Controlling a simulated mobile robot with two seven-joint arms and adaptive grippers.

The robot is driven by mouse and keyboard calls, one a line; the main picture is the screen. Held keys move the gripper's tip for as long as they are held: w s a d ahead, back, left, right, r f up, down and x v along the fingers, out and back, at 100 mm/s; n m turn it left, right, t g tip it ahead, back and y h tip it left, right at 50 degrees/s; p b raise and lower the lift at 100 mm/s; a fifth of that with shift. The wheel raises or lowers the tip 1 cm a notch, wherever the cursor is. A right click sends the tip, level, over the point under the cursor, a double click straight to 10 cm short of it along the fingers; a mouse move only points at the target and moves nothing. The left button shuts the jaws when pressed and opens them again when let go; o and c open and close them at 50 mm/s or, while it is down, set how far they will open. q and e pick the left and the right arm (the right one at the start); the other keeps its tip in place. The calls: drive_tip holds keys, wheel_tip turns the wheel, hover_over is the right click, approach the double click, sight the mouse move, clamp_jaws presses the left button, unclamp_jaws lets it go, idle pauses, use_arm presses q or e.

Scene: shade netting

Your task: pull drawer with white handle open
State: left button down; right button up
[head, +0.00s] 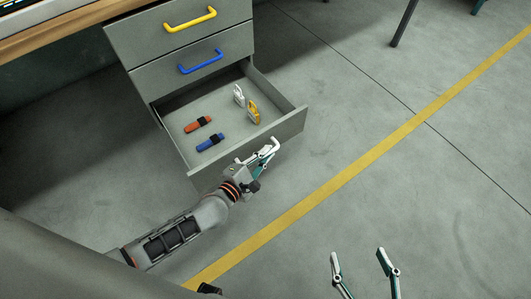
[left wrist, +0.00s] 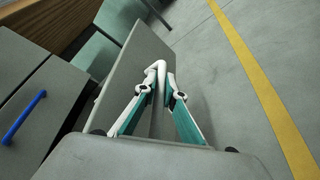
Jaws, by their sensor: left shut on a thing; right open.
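The drawer with the white handle (head: 290,128) is the lowest of the grey unit and stands pulled out, its inside visible in the head view. Its white handle (head: 275,143) is on the front panel, partly hidden by my left gripper (head: 265,154). In the left wrist view the white handle (left wrist: 157,66) sits between the fingers of my left gripper (left wrist: 158,82), which is shut on it. My right gripper (head: 360,258) is open and empty over the floor, at the bottom of the head view.
Drawers with a yellow handle (head: 190,19) and a blue handle (head: 201,62) above are shut. Inside the open drawer lie a red-orange item (head: 198,124), a blue item (head: 210,142), a white item (head: 239,95) and a yellow item (head: 253,111). The floor right of it is clear, with a yellow line (head: 365,162).

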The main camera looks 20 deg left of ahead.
use_arm(q)
drive_tip(key=c, duration=2.1)
unclamp_jaws()
drive_tip(key=shift+c, duration=0.2)
